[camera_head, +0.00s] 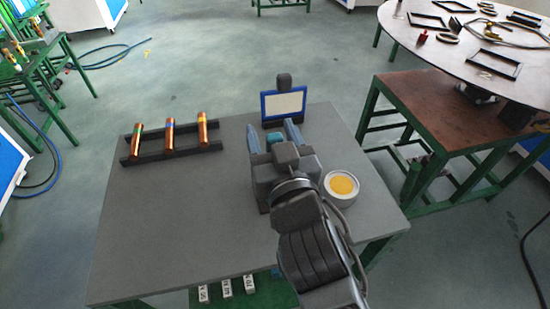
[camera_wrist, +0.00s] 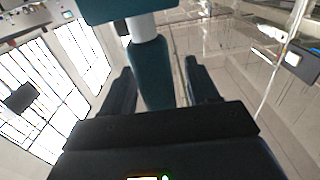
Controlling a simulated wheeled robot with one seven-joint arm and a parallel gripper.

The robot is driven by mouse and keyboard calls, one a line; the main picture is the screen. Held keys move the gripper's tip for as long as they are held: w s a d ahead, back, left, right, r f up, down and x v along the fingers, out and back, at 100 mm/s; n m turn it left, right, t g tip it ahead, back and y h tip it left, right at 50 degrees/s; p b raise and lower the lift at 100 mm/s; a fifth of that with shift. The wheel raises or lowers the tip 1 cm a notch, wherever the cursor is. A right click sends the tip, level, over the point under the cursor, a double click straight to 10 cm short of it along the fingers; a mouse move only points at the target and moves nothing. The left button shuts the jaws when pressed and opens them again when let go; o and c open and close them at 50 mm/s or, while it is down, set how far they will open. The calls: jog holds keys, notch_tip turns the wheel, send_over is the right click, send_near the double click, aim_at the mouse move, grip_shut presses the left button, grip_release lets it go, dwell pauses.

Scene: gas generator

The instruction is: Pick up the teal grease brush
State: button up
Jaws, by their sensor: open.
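The teal grease brush (camera_wrist: 150,78) shows large in the wrist view: a teal handle, a white collar and a wider teal part cut off by the top edge. In the head view only a small teal piece (camera_head: 276,137) of it shows between my fingers. My gripper (camera_head: 272,130) is over the right part of the grey table (camera_head: 195,220). Its two fingers also show in the wrist view (camera_wrist: 158,70), open, one on each side of the handle with gaps to both. The brush's lower end is hidden by my gripper.
A blue-framed white panel (camera_head: 284,104) stands just beyond my fingertips. A round tin with yellow contents (camera_head: 341,187) sits right of my gripper. A dark rack (camera_head: 180,153) with copper rolls lies at left. The table's front left is clear. A round table (camera_head: 490,30) with parts stands at right.

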jog(key=c, duration=1.1)
jog(key=shift+o, duration=0.2)
jog(key=shift+r, duration=0.1)
